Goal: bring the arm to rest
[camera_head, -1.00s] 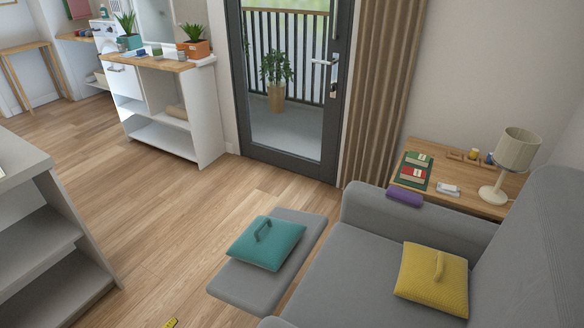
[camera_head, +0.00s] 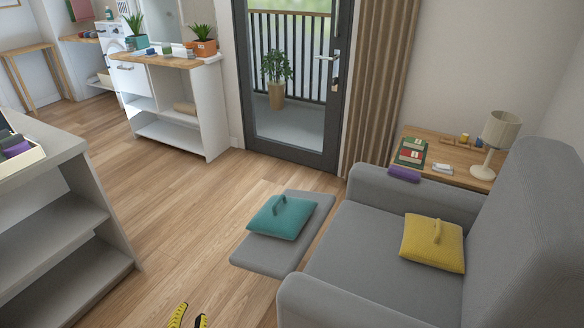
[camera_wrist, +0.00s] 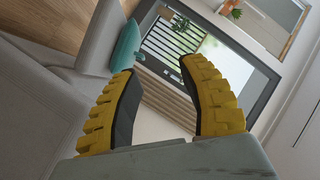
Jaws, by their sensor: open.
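My gripper (camera_head: 187,317) shows at the bottom edge of the head view, its two yellow-and-black fingers apart. In the wrist view my gripper (camera_wrist: 162,100) is open with nothing between the fingers. It is in free space above the floor, to the left of the grey armchair (camera_head: 340,308). The rest of my arm is outside the head view.
A grey footrest (camera_head: 262,254) bears a teal cushion (camera_head: 281,217). A yellow cushion (camera_head: 433,243) lies on the armchair. A grey shelf unit (camera_head: 75,255) stands at left, a white cabinet (camera_head: 205,110) behind. The wood floor (camera_head: 185,215) between is clear.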

